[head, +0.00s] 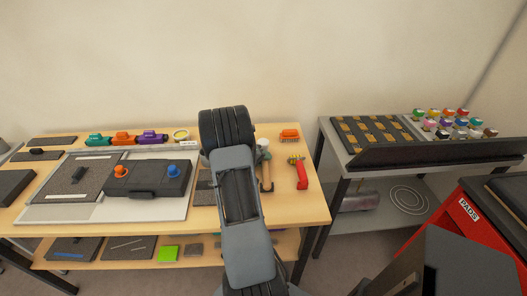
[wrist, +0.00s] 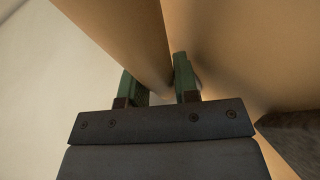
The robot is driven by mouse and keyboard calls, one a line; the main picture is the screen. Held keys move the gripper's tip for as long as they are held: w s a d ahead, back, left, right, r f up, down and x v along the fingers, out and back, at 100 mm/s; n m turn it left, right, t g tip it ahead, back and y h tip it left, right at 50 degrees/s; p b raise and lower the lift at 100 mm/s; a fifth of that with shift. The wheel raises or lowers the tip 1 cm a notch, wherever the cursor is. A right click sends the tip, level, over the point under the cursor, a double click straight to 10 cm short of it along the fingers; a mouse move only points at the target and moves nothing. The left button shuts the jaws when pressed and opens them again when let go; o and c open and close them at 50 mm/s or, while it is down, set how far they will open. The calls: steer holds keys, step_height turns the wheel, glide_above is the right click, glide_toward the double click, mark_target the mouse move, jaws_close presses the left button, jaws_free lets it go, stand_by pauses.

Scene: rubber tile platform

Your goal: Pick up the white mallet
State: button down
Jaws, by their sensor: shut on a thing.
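The white mallet (head: 267,172) is on the wooden workbench, just right of my arm, with its pale head toward the back and its wooden handle toward the front. My arm covers part of the view beside it. In the wrist view, the green fingers of my gripper (wrist: 159,76) stand on either side of a thick tan handle (wrist: 125,35), shut on it. The mallet's head does not show clearly in the wrist view. My gripper is hidden in the head view. I cannot tell whether the mallet is clear of the bench top.
A dark case (head: 148,180) with knobs is to the left. A grey cart (head: 344,158) with jars stands right of the workbench (head: 314,211).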

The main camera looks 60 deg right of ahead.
stand_by(0.4)
steer(key=shift+w+r, duration=0.1)
steer(key=shift+r, duration=0.4)
step_height(320, 180, up, 3)
steer(key=shift+f+b, duration=0.2)
steer(key=shift+b, duration=0.2)
steer(key=a+r, duration=0.1)
steer(key=s+a+r, duration=0.1)
steer(key=r, duration=0.1)
steer(key=a+r, duration=0.2)
steer(key=shift+s+a, duration=0.1)
steer(key=shift+s, duration=0.25)
steer(key=s+a+r+b, duration=0.1)
steer(key=s+a+r, duration=0.2)
steer(key=a, duration=0.5)
steer(key=shift+s+a+r, duration=0.3)
steer(key=shift+a+r, duration=0.1)
steer(key=shift+r, duration=0.35)
